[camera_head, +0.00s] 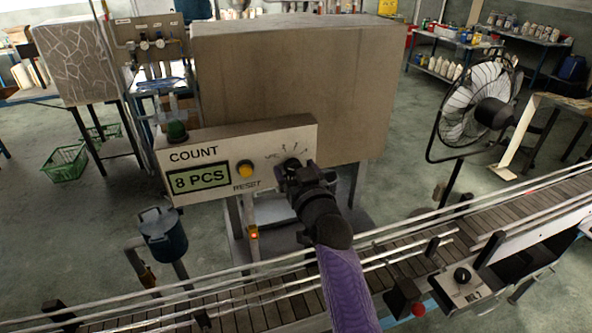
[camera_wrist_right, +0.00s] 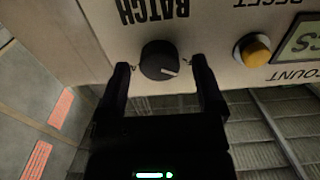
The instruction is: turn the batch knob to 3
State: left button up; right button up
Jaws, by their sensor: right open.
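The wrist picture shows the panel upside down. My right gripper (camera_wrist_right: 160,70) is open, with one finger on each side of the knob; I cannot tell whether either finger touches it. In the head view my right gripper (camera_head: 293,172) is at the right part of the count panel (camera_head: 215,147), and it covers part of the knob and its scale. The number at the pointer cannot be read. My left gripper is not in view.
Left of the knob are the yellow reset button (camera_head: 245,168) and a display (camera_head: 198,180) reading 8 PCS. A slatted conveyor (camera_head: 270,310) with rails runs under my right arm. Another knob box (camera_head: 465,285) and a fan (camera_head: 478,105) stand at the right.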

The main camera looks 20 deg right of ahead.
grip_shut()
dwell(0.4)
jog(key=m+p, duration=0.1)
jog(key=m, duration=0.2)
jog(key=shift+d+m, duration=0.1)
jog(key=shift+m, duration=0.3)
jog(key=shift+d+f+m+p, duration=0.1)
jog(key=shift+m+p, duration=0.5)
jog(key=shift+m, duration=2.35)
jog(key=shift+f+m+p, duration=0.1)
jog(key=shift+m+p, duration=0.5)
jog(key=shift+m, duration=2.35)
